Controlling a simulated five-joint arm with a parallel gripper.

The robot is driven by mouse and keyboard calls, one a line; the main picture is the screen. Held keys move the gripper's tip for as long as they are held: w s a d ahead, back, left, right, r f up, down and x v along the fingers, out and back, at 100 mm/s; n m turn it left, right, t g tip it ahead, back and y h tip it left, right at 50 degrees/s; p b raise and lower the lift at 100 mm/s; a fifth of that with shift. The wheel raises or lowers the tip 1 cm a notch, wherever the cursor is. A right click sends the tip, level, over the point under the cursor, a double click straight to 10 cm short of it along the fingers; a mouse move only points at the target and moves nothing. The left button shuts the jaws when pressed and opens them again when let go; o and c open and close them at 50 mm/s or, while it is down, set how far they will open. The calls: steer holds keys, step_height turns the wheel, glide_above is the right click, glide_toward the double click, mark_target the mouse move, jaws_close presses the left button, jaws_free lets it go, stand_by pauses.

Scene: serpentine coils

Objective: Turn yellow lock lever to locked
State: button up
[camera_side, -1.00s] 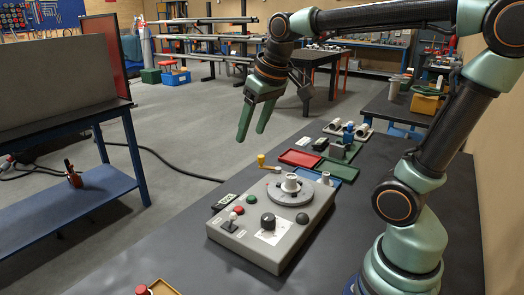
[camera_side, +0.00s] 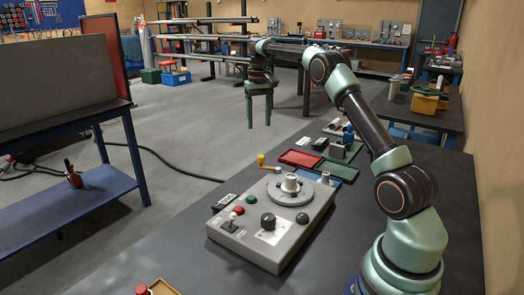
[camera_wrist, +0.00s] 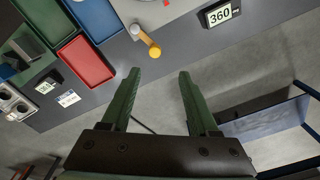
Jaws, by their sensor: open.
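The yellow lock lever (camera_side: 262,161) sticks out at the far edge of the grey control box (camera_side: 240,238), beside its round dial plate (camera_side: 290,193). My gripper (camera_side: 259,125) is open and empty, fingers pointing down, in the air above and beyond the lever in the side view. Both green fingers of my gripper also show in the wrist view (camera_wrist: 160,72), apart from the lever.
A red tray (camera_side: 300,158) and a blue tray (camera_wrist: 97,18) lie close beside the box. A display reading 360 (camera_wrist: 219,15) is on the box's edge. Knobs and buttons, including a black knob (camera_side: 268,221), stand on its top.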

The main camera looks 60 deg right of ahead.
mark_target(262, 156)
steer(key=f, duration=0.8)
steer(key=d+f, duration=0.1)
steer(key=f, duration=0.4)
steer(key=shift+f, duration=0.1)
jaws_close()
steer(key=shift+d, duration=0.1)
stand_by(1.1)
